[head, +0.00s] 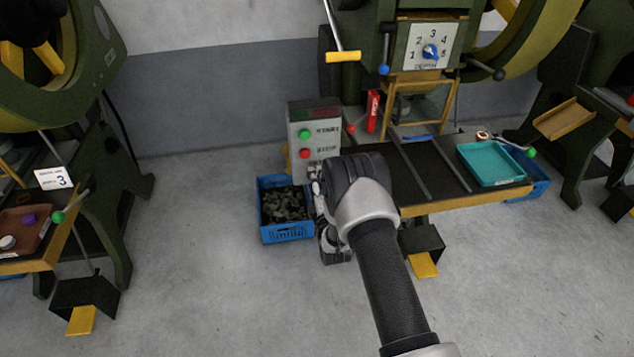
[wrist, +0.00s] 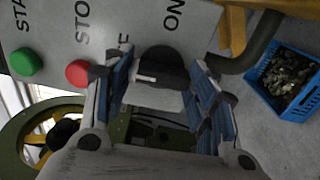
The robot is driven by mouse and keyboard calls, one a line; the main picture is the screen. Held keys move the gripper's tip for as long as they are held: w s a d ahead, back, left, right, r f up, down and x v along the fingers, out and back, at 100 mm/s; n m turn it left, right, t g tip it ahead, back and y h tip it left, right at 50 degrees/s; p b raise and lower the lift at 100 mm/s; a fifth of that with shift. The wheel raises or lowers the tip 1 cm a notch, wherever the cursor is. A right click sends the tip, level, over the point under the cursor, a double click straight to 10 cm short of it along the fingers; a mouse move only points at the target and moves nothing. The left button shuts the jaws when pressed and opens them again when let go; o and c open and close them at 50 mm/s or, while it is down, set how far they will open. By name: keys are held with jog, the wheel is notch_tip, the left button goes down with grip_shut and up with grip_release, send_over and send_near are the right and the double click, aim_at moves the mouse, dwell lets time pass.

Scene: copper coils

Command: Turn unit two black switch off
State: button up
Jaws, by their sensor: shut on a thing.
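The black switch (wrist: 165,66) is a rotary knob on a grey control panel (wrist: 110,20), with a white mark pointing left in the wrist view. The "ON" label is above it, and a partly covered label ending in "F" is at its upper left. My gripper (wrist: 160,76) has a blue-padded finger on each side of the knob and is shut on it. In the head view the control box (head: 298,128) stands beside the middle press, and my gripper (head: 318,190) is at its lower part. My wrist hides the switch there. No unit number shows on this press.
Green (wrist: 26,62) and red (wrist: 77,73) buttons sit left of the switch in the wrist view. A blue crate of dark scraps (head: 288,233) stands on the floor below the box. The press table (head: 470,202) is to the right. Open floor lies in front.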

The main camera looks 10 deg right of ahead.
jog(key=o, duration=1)
jog(key=s, duration=1.2)
